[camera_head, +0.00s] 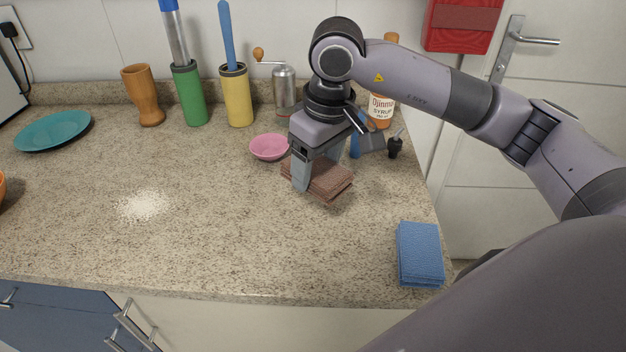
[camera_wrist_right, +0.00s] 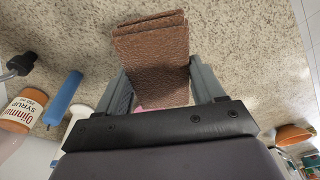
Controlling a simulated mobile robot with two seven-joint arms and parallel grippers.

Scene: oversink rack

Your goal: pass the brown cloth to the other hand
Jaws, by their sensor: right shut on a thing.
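The brown cloth (camera_head: 328,180) is a folded stack on the speckled counter, right of the middle in the head view. My right gripper (camera_head: 302,176) reaches down over it from above, with one finger in front of the cloth. In the right wrist view the brown cloth (camera_wrist_right: 152,58) lies between the two fingers of my right gripper (camera_wrist_right: 158,88), which is shut on it. I cannot tell whether the cloth touches the counter or is slightly raised. My left gripper is not in view.
A pink bowl (camera_head: 269,147) stands close left of the gripper. A blue sponge (camera_head: 419,253) lies near the front right corner. A syrup bottle (camera_head: 381,108) and a pepper mill (camera_head: 285,90) stand behind.

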